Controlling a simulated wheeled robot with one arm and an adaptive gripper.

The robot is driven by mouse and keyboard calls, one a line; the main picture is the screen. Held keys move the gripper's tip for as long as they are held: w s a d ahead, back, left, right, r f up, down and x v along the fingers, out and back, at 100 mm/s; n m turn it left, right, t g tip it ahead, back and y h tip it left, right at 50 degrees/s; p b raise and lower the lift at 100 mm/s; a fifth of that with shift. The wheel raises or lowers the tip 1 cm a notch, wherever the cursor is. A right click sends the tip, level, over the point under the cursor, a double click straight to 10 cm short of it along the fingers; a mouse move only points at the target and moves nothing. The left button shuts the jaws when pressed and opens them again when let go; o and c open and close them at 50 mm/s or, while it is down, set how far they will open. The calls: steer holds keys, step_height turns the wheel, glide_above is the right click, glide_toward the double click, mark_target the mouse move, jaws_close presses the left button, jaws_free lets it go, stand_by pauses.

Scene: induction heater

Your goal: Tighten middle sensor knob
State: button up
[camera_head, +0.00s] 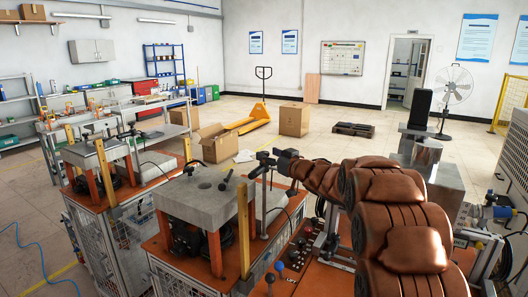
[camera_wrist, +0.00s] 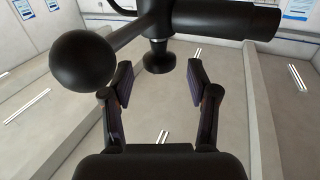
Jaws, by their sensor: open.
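In the wrist view, a black round ball knob (camera_wrist: 82,62) on a rod is close to the camera at upper left. The rod leads to a black sensor body with a thick horizontal cylinder (camera_wrist: 228,20) and a short flared black post (camera_wrist: 158,55). My gripper (camera_wrist: 158,85) is open, its two dark fingers apart with the flared post between and beyond their tips. Nothing shows gripped; contact cannot be told. In the head view my gripper (camera_head: 267,159) is a small dark shape at the end of my brown-covered arm, beside the orange workstation; the knob cannot be made out there.
A grey slab (camera_head: 200,194) on orange posts stands left of my gripper, with a black handle-like item (camera_head: 226,180) on it. A yellow post (camera_head: 243,225) rises at its right. Colored ball-topped levers (camera_head: 279,266) are at the front. A similar station (camera_head: 97,152) stands farther left.

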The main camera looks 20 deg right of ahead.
mark_target(264, 152)
steer(key=shift+x, duration=1.45)
steer(key=c, duration=1.1)
steer(key=shift+f, duration=0.1)
steer(key=shift+f+m+t+h+b, duration=0.25)
steer(key=shift+m+h+b, duration=0.35)
steer(key=shift+b, duration=0.4)
steer(key=m+h+b, duration=0.1)
steer(key=h+b, duration=0.1)
steer(key=b, duration=0.2)
steer(key=m+t+h+b, duration=0.1)
steer(key=h+b, duration=0.1)
steer(key=b, duration=0.2)
steer(key=shift+a+f, duration=0.1)
steer(key=m+h+b, duration=0.1)
steer(key=h+b, duration=0.1)
steer(key=b, duration=0.5)
steer(key=m+h+b, duration=0.2)
steer(key=h+b, duration=0.1)
steer(key=b, duration=0.5)
steer(key=shift+m+g, duration=0.25)
steer(key=shift+m, duration=0.05)
steer(key=h+b, duration=0.1)
steer(key=b, duration=0.2)
steer(key=shift+r+m, duration=0.3)
steer(key=shift+m, duration=0.1)
steer(key=shift+r+b, duration=0.15)
steer(key=shift+b, duration=0.25)
